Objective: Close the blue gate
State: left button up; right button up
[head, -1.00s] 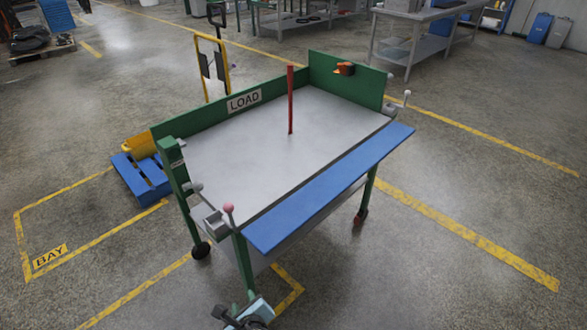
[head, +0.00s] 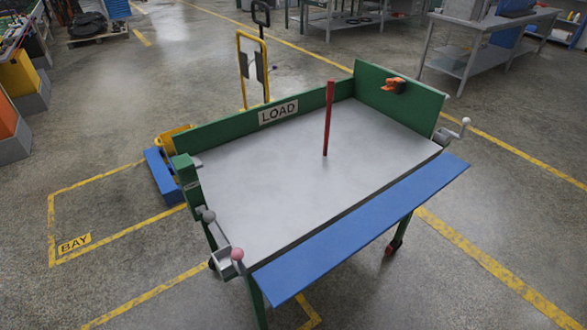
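The blue gate (head: 365,227) is a long flat panel along the near right edge of the green cart's grey deck (head: 290,165). It is folded outward, roughly level with the deck, so that side stands open. A lever with a pink knob (head: 237,254) and a grey bracket sits at the gate's left end, with a grey knob (head: 208,216) just behind it. A lever with a white knob (head: 466,121) sits at the right end. Neither of my grippers shows in the head view.
A red post (head: 328,120) stands upright on the deck. An orange item (head: 394,85) is on the green end wall. A blue pallet (head: 163,178) and a yellow hand truck (head: 240,70) stand behind the cart. Floor right of the gate is clear.

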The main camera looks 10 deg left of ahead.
aim_at(281, 280)
jog(key=u, duration=0.1)
jog(key=i, duration=0.65)
jog(key=u, duration=1.8)
jog(key=k, duration=1)
jog(key=z, duration=1.15)
jog(key=i, duration=0.5)
